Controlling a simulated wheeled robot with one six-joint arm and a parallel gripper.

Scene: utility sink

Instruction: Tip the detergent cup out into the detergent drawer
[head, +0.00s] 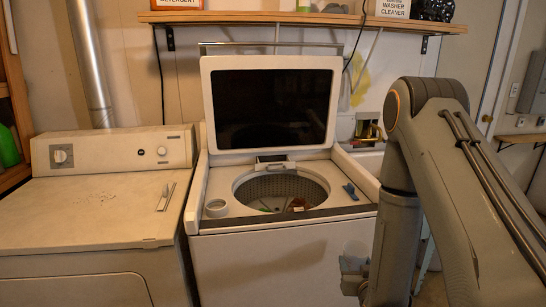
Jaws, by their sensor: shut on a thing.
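The detergent cup seems to be the pale, see-through cup (355,248) low in front of the washer's right front side. It looks roughly upright; its contents cannot be made out. My gripper (353,268) is shut on it, partly hidden by my arm. What looks like the detergent drawer (272,161) is a small pale-framed unit with a dark opening, at the back edge of the washer's tub opening. The cup is well below, in front and to the right of it.
The washer (290,262) stands with its lid (270,104) raised and its tub (281,189) open, with coloured items inside. A white ring-shaped item (216,207) and a blue item (350,191) lie on its top. A dryer (90,204) stands left; a shelf (300,18) hangs above.

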